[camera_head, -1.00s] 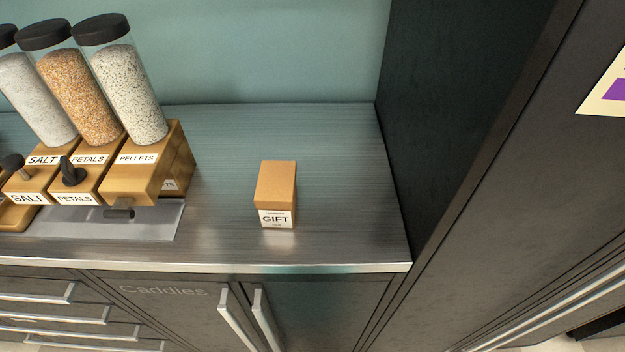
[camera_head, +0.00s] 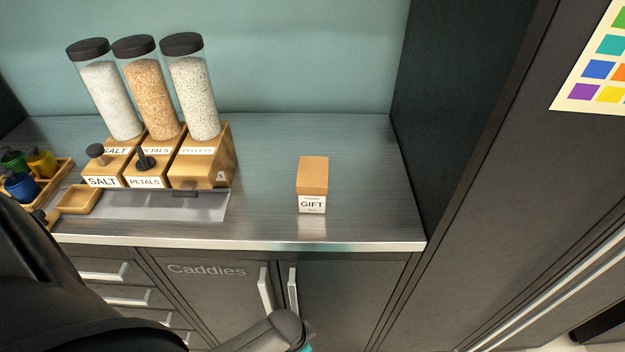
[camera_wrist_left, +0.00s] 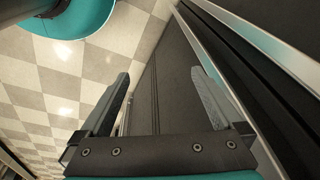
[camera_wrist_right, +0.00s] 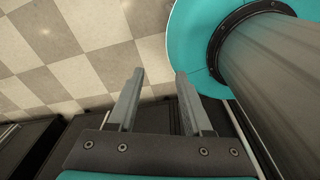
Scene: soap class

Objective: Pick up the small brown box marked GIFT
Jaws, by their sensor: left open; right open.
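The small brown box marked GIFT (camera_head: 312,176) stands upright on the grey counter (camera_head: 270,205), right of the dispensers, with its white label facing me. My left gripper shows in the left wrist view (camera_wrist_left: 160,100), open and empty, beside the dark cabinet fronts and above the checkered floor. My right gripper shows in the right wrist view (camera_wrist_right: 158,85), open and empty, over the floor near dark furniture. Neither gripper's fingers show in the head view, and the box shows in neither wrist view.
Dispensers marked SALT, PETALS and PELLETS (camera_head: 205,165) stand left of the box. A wooden tray with colored containers (camera_head: 40,163) is at far left. A tall dark cabinet (camera_head: 480,150) walls off the right. The counter around the box is clear.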

